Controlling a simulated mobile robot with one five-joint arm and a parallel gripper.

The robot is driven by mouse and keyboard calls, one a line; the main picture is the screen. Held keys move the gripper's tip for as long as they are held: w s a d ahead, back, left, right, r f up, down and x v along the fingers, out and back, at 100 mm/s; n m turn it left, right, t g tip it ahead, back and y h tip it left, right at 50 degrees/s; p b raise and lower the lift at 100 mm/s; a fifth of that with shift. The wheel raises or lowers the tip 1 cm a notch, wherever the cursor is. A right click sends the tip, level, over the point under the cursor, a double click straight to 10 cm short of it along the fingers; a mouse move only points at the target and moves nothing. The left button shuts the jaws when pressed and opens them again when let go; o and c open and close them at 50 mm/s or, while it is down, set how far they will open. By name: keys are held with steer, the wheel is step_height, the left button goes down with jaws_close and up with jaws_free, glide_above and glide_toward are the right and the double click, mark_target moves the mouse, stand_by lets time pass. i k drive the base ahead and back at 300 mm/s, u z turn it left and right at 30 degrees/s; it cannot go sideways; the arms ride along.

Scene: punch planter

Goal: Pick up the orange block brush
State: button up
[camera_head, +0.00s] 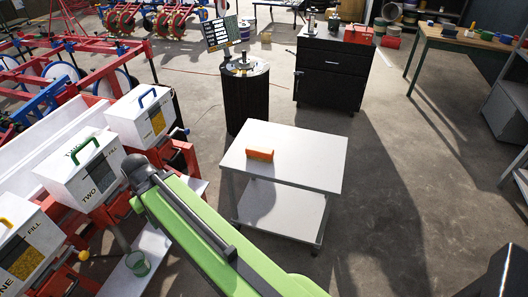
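The orange block brush (260,154) lies on the top shelf of a small white cart (312,172), near the middle of its left half. It is a short orange block with a paler lower edge, and nothing touches it from above. My green arm link reaches up from the bottom of the head view to a black joint left of the cart. My gripper's fingers do not show, so their state is hidden.
White boxes with coloured handles (82,172) stand left on a red frame (178,157). A dark barrel (246,98) and a black cabinet (335,72) stand behind the cart. A wooden workbench (470,38) is at the back right. The floor right of the cart is clear.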

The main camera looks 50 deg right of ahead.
mark_target(260, 153)
steer(key=z, duration=0.05)
steer(key=i, duration=1.4)
steer(key=u, duration=0.2)
